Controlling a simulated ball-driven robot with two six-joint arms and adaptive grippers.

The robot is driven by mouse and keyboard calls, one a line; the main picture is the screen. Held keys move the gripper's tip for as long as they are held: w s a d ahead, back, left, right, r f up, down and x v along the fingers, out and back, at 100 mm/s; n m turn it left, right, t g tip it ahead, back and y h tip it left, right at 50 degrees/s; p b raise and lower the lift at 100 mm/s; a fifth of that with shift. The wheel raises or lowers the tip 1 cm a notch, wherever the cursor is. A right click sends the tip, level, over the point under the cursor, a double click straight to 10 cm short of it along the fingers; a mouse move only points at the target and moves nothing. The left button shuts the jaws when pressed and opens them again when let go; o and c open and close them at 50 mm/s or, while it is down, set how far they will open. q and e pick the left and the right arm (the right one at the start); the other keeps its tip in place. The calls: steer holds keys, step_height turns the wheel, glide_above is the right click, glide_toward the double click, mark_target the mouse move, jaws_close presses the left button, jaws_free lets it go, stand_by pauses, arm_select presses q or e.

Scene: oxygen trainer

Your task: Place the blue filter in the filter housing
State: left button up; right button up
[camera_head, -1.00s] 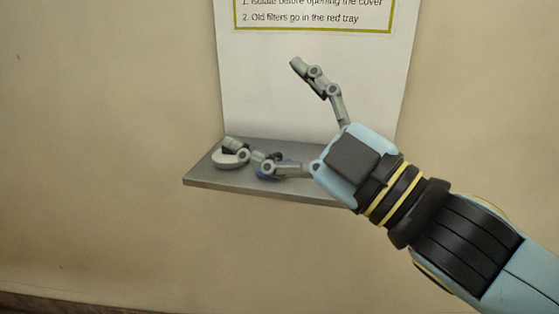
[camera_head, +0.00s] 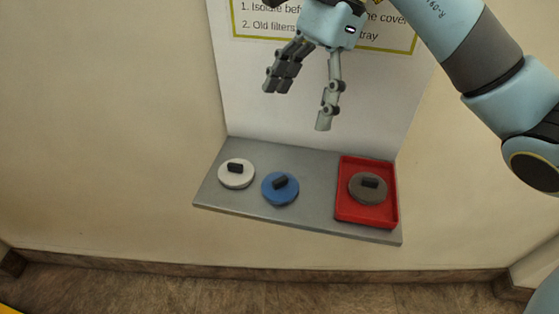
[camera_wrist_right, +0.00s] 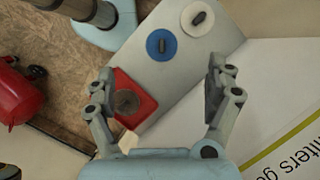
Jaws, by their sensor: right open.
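The blue filter (camera_head: 280,189) is a round disc with a dark grip on top. It lies on the grey shelf (camera_head: 310,205), between a white disc and a red tray. It also shows in the right wrist view (camera_wrist_right: 161,45). My right gripper (camera_head: 301,103) is open and empty, above the shelf with its fingers pointing down. In the right wrist view its spread fingers (camera_wrist_right: 160,95) have nothing between them in their grip. The filter housing is not in view. My left gripper is not in view.
A white filter (camera_head: 237,174) lies left of the blue one. A red tray (camera_head: 342,208) at the shelf's right holds a grey-brown filter (camera_head: 368,189). A white sign panel (camera_head: 260,110) rises behind the shelf. A red tank (camera_wrist_right: 15,95) shows in the wrist view.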

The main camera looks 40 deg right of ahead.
step_height(320, 180, down, 2)
steer(key=b, duration=0.9)
glide_toward(281, 179)
steer(key=shift+x, duration=1.15)
steer(key=shift+w+a+f+p, duration=0.1)
steer(key=shift+a+f+p, duration=0.15)
steer(key=shift+f, duration=0.3)
steer(key=b+x, duration=0.1)
steer(key=x, duration=0.4)
steer(key=shift+a+f+b, duration=0.15)
steer(key=shift+f+b, duration=0.15)
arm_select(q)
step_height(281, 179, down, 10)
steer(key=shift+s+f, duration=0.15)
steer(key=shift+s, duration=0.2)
arm_select(e)
steer(key=shift+c, duration=0.2)
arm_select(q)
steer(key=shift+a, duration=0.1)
arm_select(e)
steer(key=c, duration=1.4)
steer(key=shift+c, duration=0.6)
